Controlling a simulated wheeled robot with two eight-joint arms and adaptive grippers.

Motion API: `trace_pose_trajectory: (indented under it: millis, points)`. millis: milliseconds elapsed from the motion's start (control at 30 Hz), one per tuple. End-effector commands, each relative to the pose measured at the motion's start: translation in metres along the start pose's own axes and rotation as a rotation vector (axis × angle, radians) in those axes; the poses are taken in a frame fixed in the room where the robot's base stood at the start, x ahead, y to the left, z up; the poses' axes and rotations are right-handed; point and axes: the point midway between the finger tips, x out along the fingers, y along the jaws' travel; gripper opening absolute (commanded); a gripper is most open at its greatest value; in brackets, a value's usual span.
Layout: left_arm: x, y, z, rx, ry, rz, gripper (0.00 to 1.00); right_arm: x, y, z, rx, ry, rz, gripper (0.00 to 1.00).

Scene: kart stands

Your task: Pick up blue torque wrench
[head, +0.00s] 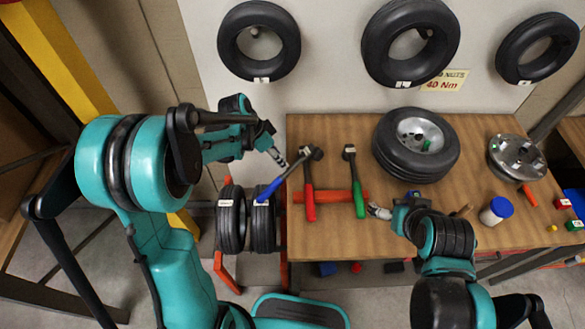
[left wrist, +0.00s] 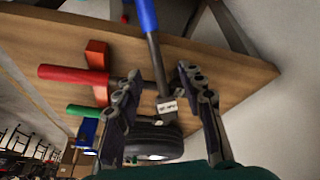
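The blue torque wrench (head: 267,192) lies slanted at the left end of the wooden table, its blue handle reaching past the edge and its dark head near the red wrench's head. In the left wrist view the blue torque wrench (left wrist: 147,16) shows its shaft and square-ended head between my fingers. My left gripper (head: 279,157) is just above and left of the wrench; in its wrist view my left gripper (left wrist: 160,77) is open, with no clear contact. My right gripper (head: 379,211) is near the table's front edge, by the green wrench; its finger opening is unclear.
A red-handled wrench (head: 309,204) and green-handled wrench (head: 359,200) lie across an orange-red rack (head: 335,197). A wheel (head: 418,145), brake disc (head: 517,158) and blue-capped jar (head: 496,211) stand to the right. Two tyres (head: 231,220) stand left of the table.

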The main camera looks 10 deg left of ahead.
Motion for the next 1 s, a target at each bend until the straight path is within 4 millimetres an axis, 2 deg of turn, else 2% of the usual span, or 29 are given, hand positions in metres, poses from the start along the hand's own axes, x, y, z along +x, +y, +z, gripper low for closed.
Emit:
trace_pose_trajectory:
  millis: [100,333,567,800,833,967,1000]
  points:
    - [0.015,0.000,0.000,0.002,0.000,0.001,0.40,0.004,0.000,0.003,0.000,0.000,0.000,0.93]
    - [0.037,0.003,-0.002,0.002,0.000,0.001,0.40,0.010,0.000,0.007,0.000,0.000,0.000,0.93]
    - [0.072,0.006,-0.005,0.001,0.000,0.000,0.40,0.019,0.000,0.014,0.000,0.000,0.000,0.93]
    - [0.075,0.006,-0.006,-0.001,0.000,-0.001,0.40,0.019,0.000,0.013,0.000,0.000,0.000,0.93]
    - [0.075,0.006,-0.006,-0.001,0.000,-0.001,0.37,0.019,0.000,0.013,0.000,0.000,0.000,0.93]
    - [0.075,0.006,-0.006,-0.001,0.000,-0.001,0.03,0.019,0.000,0.013,0.000,0.000,0.000,0.93]
    - [0.075,0.006,-0.005,-0.001,0.000,-0.001,0.00,0.019,0.000,0.013,0.000,0.000,0.000,0.93]
